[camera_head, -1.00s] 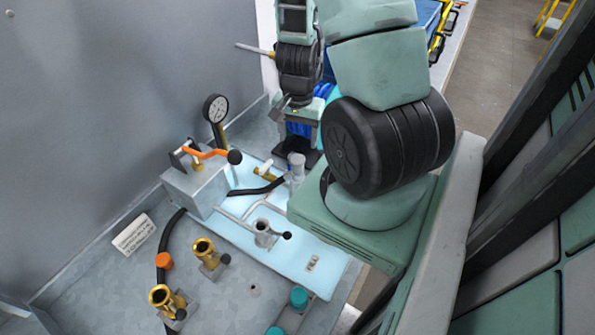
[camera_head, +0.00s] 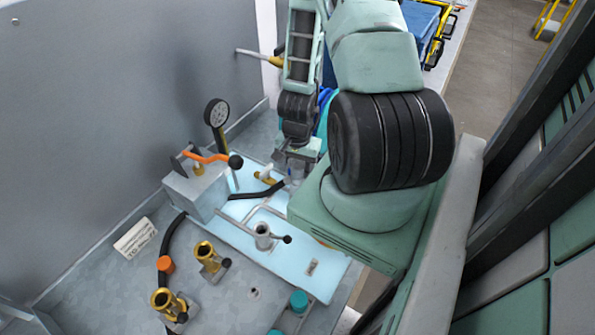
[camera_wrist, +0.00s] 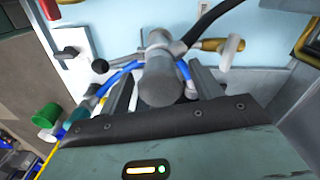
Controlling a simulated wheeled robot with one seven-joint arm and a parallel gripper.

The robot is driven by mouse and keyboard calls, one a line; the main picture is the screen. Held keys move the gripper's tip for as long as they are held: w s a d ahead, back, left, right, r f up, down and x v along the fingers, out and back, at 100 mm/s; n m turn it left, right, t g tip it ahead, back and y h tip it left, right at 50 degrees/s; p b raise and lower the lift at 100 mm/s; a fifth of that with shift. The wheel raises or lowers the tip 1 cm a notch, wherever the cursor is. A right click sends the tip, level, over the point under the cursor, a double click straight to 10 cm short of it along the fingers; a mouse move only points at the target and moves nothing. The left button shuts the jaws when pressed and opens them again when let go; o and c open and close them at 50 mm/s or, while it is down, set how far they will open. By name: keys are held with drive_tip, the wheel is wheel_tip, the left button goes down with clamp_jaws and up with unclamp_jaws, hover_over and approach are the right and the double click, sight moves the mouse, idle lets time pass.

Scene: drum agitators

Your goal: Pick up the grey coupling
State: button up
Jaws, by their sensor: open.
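The grey coupling (camera_wrist: 158,80) is a stubby cylinder at the end of a black hose (camera_wrist: 212,22). In the wrist view it lies between the two fingers of my gripper (camera_wrist: 163,88), with a gap showing on each side. The fingers are open, and I see no hold on it. In the head view my gripper (camera_head: 298,158) is down at the far right of the light-blue panel (camera_head: 310,254), over the coupling's place, and hides most of it.
A grey block with an orange lever (camera_head: 206,155) and a dial gauge (camera_head: 216,113) stand left of my gripper. Brass fittings (camera_head: 209,256) and teal caps (camera_head: 299,301) are nearer the front. A grey fitting with a black-knobbed handle (camera_head: 263,236) stands on the panel.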

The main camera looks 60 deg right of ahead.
drive_tip(key=shift+f, duration=1.2)
drive_tip(key=c, duration=1.3)
drive_tip(key=shift+r, duration=0.15)
drive_tip(key=shift+r+b, duration=0.5)
drive_tip(key=shift+r, duration=4.4)
